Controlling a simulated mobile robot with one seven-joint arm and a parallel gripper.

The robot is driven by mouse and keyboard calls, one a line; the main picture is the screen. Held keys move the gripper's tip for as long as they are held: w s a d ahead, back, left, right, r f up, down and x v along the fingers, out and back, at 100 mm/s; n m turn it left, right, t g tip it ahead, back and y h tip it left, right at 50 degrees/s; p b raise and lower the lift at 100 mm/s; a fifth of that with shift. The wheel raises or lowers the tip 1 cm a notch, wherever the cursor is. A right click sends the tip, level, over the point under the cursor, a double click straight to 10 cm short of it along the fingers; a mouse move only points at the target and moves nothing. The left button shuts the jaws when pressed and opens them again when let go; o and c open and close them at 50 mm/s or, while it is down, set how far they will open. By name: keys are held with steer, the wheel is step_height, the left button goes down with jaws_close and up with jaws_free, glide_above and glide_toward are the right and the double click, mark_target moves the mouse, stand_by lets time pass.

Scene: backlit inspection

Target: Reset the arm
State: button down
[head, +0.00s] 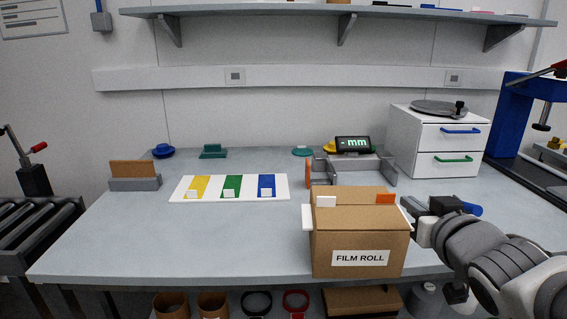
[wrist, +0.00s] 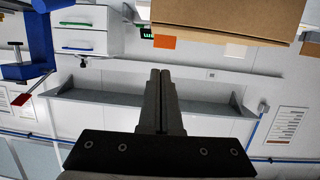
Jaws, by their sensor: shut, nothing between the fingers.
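My gripper (head: 408,204) is at the right side of the head view, just right of the cardboard box labelled FILM ROLL (head: 360,240). My arm reaches in from the lower right corner. In the wrist view, which is upside down, my gripper (wrist: 160,74) has its two dark fingers together with nothing between them. The box (wrist: 225,15) shows at the top edge of that view. I cannot tell from the head view how close the fingertips are to the box wall.
A white drawer unit (head: 405,145) and a blue press (head: 508,110) stand at the back right. A white board with coloured strips (head: 212,189) lies mid-table. A grey fixture (head: 376,178) stands behind the box. The front left of the table (head: 180,245) is clear.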

steer(key=s+a+f+g, duration=0.4)
steer(key=s+a, duration=0.1)
steer(key=s, duration=0.2)
steer(key=s+a+f+g, duration=0.4)
steer(key=s+g, duration=0.1)
steer(key=s, duration=0.2)
step_height(320, 180, up, 20)
steer(key=s+a+p, duration=0.1)
steer(key=p, duration=1.9)
steer(key=shift+a+r+g+y, duration=0.15)
steer(key=shift+a+g+y, duration=0.15)
steer(key=shift+y, duration=0.1)
